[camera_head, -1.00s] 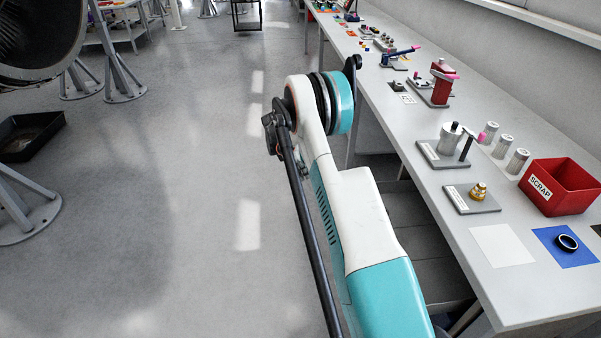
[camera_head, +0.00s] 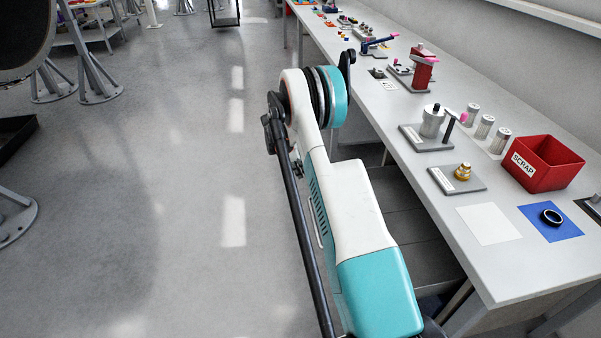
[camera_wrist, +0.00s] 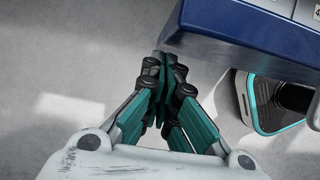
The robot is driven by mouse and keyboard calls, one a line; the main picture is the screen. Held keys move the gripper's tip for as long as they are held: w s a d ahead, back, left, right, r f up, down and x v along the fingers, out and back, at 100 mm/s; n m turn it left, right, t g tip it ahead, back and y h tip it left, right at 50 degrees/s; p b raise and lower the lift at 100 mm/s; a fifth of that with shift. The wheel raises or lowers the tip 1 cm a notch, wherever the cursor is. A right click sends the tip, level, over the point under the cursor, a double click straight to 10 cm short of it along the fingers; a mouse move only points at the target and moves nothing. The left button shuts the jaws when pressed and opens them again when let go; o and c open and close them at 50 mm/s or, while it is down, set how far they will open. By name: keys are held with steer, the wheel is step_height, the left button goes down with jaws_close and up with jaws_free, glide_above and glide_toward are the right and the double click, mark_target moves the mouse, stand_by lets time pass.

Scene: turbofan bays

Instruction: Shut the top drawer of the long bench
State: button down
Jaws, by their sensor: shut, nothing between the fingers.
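The long bench (camera_head: 455,215) runs along the right of the head view. Grey panels (camera_head: 405,222) jut out from under its near side, behind my arm. They look like a pulled-out drawer, but my arm hides part of them. In the wrist view, a blue front (camera_wrist: 255,32) with a grey edge and white labels fills the top right; I cannot tell which drawer it belongs to. My gripper (camera_wrist: 172,62) is shut and empty, its fingertips close to the left end of this blue front. I cannot tell whether they touch. My gripper is hidden in the head view.
On the bench top stand a red scrap bin (camera_head: 540,165), several metal cans (camera_head: 484,127), a brass part on a plate (camera_head: 462,172) and a black ring on a blue mat (camera_head: 551,217). Open grey floor (camera_head: 170,200) lies to the left, with stand legs (camera_head: 95,80) beyond.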

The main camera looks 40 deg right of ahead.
steer(key=shift+d, duration=0.1)
steer(key=s+d, duration=0.6)
steer(key=d, duration=0.4)
steer(key=s+d, duration=0.7)
steer(key=d, duration=0.3)
steer(key=shift+d, duration=0.4)
